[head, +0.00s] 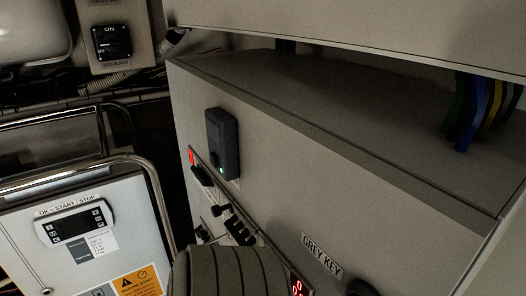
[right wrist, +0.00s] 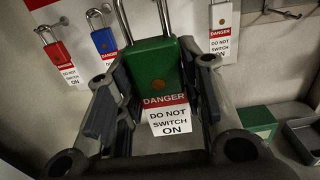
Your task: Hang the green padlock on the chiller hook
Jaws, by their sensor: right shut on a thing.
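The green padlock (right wrist: 158,72) is between the fingers of my right gripper (right wrist: 163,78) in the right wrist view. My right gripper is shut on its body. Its metal shackle points up and runs out of the top of the picture. A red and white danger tag (right wrist: 168,115) hangs below the body. In the head view the chiller (head: 100,230) is at the lower left, with a small control panel and a bent metal rail frame (head: 145,165). I cannot make out the chiller hook. Neither gripper shows in the head view, so the left one is out of sight.
A red padlock (right wrist: 57,52) and a blue padlock (right wrist: 103,41) hang with tags on a white board behind. Another danger tag (right wrist: 221,35) hangs at the right. A green box (right wrist: 258,121) sits lower right. In the head view a large grey cabinet (head: 330,150) fills the right.

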